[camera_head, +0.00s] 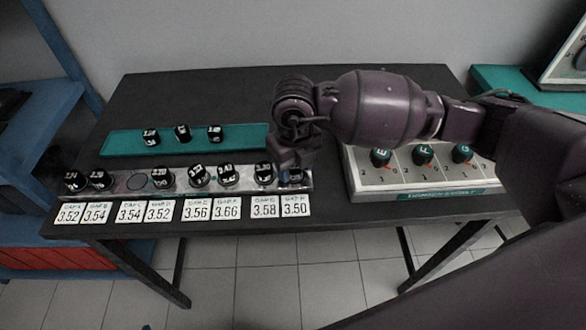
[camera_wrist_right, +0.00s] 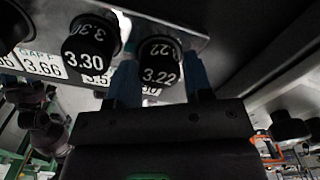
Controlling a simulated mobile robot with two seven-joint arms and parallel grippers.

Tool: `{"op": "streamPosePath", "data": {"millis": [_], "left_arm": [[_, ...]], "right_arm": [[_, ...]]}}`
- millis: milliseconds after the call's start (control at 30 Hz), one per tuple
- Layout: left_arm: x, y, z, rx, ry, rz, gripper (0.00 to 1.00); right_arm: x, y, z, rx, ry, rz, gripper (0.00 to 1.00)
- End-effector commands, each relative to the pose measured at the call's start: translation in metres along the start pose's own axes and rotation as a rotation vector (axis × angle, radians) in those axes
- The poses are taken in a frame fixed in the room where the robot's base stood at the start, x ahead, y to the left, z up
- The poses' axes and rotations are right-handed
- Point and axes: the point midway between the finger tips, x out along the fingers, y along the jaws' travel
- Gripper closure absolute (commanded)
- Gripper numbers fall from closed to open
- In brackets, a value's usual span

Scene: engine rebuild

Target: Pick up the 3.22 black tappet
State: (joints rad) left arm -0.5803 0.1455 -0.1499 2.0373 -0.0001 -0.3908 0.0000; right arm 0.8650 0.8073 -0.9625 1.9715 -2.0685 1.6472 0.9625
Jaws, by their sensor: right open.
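The black 3.22 tappet (camera_wrist_right: 160,66) stands between the two blue fingers of my right gripper (camera_wrist_right: 162,84) in the right wrist view. The fingers are open, one on each side of it; whether either one touches it I cannot tell. In the head view the right gripper (camera_head: 291,165) points down at the right end of the metal rail (camera_head: 115,184), and mostly hides the tappet there. The black 3.30 tappet (camera_wrist_right: 88,46) stands beside it, close to the left finger; it also shows in the head view (camera_head: 264,174). My left gripper is not in view.
Several more black tappets stand along the rail, with an empty round seat (camera_head: 137,181). White number cards (camera_head: 196,209) lie in front. A green strip (camera_head: 246,138) behind holds three tappets. A dial box (camera_head: 425,190) stands close to the right, under my right arm.

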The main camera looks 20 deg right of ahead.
Motion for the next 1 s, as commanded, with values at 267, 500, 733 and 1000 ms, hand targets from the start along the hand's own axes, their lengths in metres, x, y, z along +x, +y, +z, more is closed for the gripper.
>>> {"op": "streamPosePath", "data": {"millis": [267,500,733,1000], "left_arm": [[0.001,0.0,-0.002,0.001,0.004,0.001,0.35],[0.001,0.0,-0.002,0.001,0.004,0.001,0.35],[0.001,0.0,-0.003,0.001,0.004,0.001,0.35],[-0.002,-0.001,-0.011,0.001,0.015,-0.001,0.35]], "right_arm": [[0.004,0.0,0.001,0.0,-0.002,0.0,0.55],[0.003,0.0,0.001,0.0,-0.003,0.0,0.84],[0.001,0.0,0.001,0.0,-0.003,0.0,0.84],[-0.039,0.0,0.002,0.0,-0.009,0.0,0.84]]}}
